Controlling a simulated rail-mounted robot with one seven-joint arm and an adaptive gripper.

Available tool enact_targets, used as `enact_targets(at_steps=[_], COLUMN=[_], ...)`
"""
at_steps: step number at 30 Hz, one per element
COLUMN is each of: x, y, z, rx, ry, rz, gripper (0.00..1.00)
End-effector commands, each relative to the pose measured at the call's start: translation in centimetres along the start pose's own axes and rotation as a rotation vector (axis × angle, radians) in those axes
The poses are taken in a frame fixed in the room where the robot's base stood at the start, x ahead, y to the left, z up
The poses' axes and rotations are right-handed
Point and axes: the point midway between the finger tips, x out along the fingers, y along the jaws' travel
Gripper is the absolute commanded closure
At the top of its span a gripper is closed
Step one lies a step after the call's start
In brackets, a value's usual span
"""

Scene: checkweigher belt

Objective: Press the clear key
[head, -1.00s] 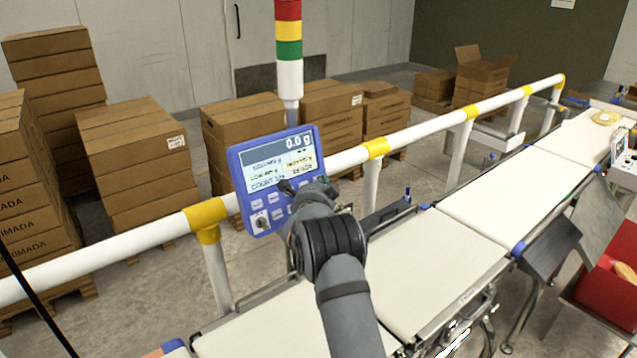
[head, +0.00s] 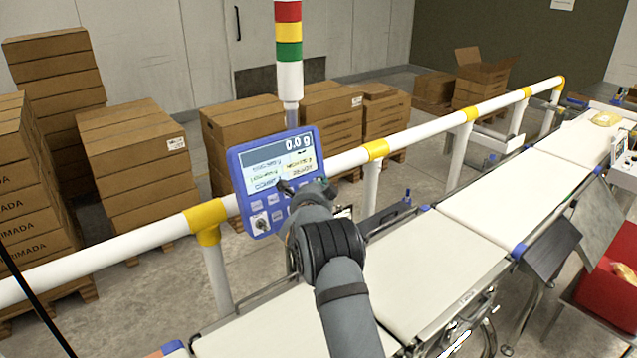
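The blue control panel (head: 236,168) stands over the belt, with a lit screen (head: 275,168) reading 0.0 g and grey keys (head: 257,205) below the screen. The key labels are too small to read, so I cannot tell which one is the clear key. My gripper (head: 288,187) is at the panel's lower right, in front of the lower screen edge and key rows. My arm and gripper hide the keys on the right. I cannot tell whether the gripper touches the panel, or whether its fingers are open or shut.
A white guard rail (head: 345,161) with yellow joints runs behind the belt (head: 425,265). A red, yellow and green signal tower (head: 289,50) rises behind the panel. Stacked cartons (head: 135,150) stand beyond the rail. A red bin (head: 600,298) is at the right.

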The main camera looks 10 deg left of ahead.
Motion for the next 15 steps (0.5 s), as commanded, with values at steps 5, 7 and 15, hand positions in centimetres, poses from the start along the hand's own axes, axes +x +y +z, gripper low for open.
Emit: enact_targets(at_steps=[5, 7, 15], x=[-0.02, -0.03, -0.42], y=[-0.03, -0.02, 0.16], z=[0.03, 0.03, -0.34], rx=[0.0, 0.0, 0.0], ry=[-0.001, -0.001, 0.0], rz=[-0.001, 0.0, -0.002], gripper=[1.0, 1.0, 1.0])
